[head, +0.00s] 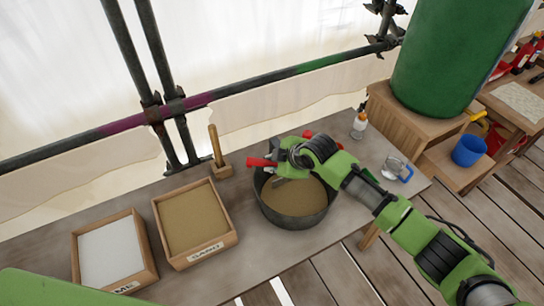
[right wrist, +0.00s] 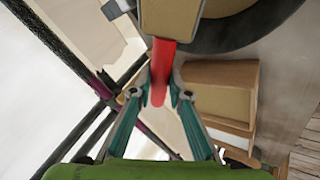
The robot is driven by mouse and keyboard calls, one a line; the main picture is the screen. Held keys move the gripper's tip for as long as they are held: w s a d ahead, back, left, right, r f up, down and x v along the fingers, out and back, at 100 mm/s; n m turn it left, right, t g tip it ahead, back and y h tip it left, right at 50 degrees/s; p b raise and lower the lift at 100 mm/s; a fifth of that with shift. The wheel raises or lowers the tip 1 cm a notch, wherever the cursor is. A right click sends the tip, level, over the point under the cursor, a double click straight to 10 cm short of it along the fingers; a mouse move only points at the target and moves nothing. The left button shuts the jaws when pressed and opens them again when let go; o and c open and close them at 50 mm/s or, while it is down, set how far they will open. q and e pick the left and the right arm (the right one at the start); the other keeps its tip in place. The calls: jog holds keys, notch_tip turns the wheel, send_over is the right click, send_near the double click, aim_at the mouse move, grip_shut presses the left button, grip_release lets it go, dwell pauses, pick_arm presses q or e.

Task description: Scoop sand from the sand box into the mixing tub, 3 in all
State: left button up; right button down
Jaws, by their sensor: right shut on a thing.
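The dark mixing tub (head: 322,216) stands on the workbench with tan sand-coloured material inside. The wooden sand box (head: 212,256), labelled SAND, is to its left and full of tan sand (head: 192,217). My right gripper (head: 278,156) is over the back left of the tub. In the right wrist view my right gripper (right wrist: 160,85) is shut on the red handle of the scoop (right wrist: 162,58). The scoop's head shows tan material, partly cut off by the frame's top. My left gripper is out of view.
A wooden box of white powder (head: 127,286), its label partly hidden, stands left of the sand box. A wooden-handled tool (head: 216,147) stands behind. A small bottle (head: 359,125) and a clear cup with a blue handle (head: 398,170) are to the right. Scaffold pipes run behind the bench.

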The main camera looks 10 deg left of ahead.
jog(key=shift+s+f+n+t+y+b, duration=0.4)
jog(key=shift+t+b, duration=1.45)
jog(key=shift+b, duration=2.45)
jog(key=shift+s+f+n+t+y+b, duration=0.1)
jog(key=shift+s+f+t+y+b, duration=0.35)
jog(key=shift+t+b, duration=2.6)
jog(key=shift+s+f+n+t+y+b, duration=0.25)
jog(key=shift+s+t+b, duration=0.35)
jog(key=shift+b, duration=4.95)
